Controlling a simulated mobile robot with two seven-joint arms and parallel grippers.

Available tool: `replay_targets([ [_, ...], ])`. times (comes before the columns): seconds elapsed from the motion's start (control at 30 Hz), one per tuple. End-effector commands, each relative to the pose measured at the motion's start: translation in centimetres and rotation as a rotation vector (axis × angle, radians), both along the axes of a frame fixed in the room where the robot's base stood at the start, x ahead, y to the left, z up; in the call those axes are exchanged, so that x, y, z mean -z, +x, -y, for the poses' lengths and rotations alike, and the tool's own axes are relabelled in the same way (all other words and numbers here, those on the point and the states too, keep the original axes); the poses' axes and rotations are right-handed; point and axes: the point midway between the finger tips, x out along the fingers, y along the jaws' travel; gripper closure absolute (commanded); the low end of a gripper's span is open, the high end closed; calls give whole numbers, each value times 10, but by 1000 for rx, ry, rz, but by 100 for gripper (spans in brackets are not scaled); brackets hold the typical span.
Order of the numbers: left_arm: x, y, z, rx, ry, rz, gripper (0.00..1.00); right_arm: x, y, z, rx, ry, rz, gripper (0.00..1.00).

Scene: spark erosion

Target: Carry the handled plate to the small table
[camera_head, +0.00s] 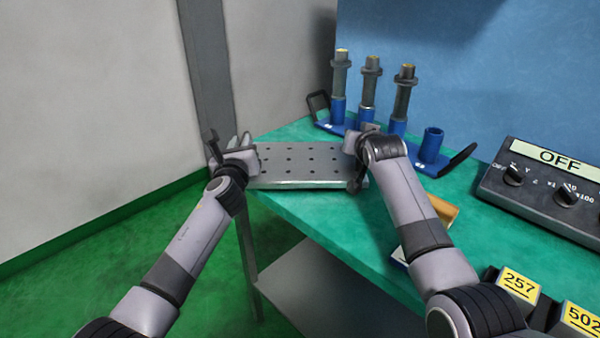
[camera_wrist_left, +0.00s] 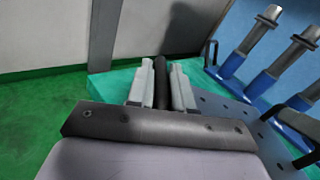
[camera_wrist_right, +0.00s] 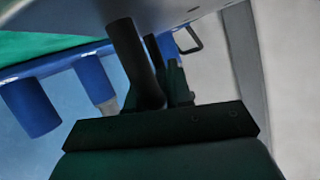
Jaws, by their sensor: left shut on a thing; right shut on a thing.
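The handled plate (camera_head: 297,163) is a grey metal plate with rows of holes, at the far left end of the green-topped table. My left gripper (camera_head: 238,150) is at its left end, shut on the dark handle, which stands between the fingers in the left wrist view (camera_wrist_left: 163,84). My right gripper (camera_head: 357,150) is at the plate's right end, shut on the other dark handle (camera_wrist_right: 138,65). The plate looks about level; whether it touches the table top is hard to tell. No separate small table can be made out for certain.
Blue holders with upright grey tool holders (camera_head: 369,85) stand behind the plate, close to my right gripper. The green table top (camera_head: 330,222) is bare in front of the plate. A control box marked OFF (camera_head: 550,185) and yellow number labels (camera_head: 518,284) are at right.

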Motion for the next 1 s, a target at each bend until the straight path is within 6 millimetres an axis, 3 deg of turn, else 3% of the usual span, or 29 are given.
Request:
replay_targets([
  [0.03, -8, 0, 9, 19, -6, 21, 100, -6, 1, -7, -11, 7, 19, 100],
  [0.13, -5, 0, 9, 19, -6, 21, 100, -3, 1, -7, -11, 7, 19, 100],
  [0.17, 3, -1, 7, 15, -5, 6, 73, 6, -1, -7, -10, 6, -1, 73],
  [0.2, 2, -1, 7, 14, -5, 5, 60, 5, -1, -7, -10, 6, -1, 60],
  [0.23, 3, -1, 6, 12, -5, 5, 54, 5, -1, -7, -9, 6, -1, 54],
  [0.67, 4, -4, 1, 3, -2, 3, 54, 5, 0, -2, -3, 2, -1, 54],
  [1.0, 5, -33, 1, 3, 0, 3, 54, 5, 0, -1, -2, 1, 0, 54],
])
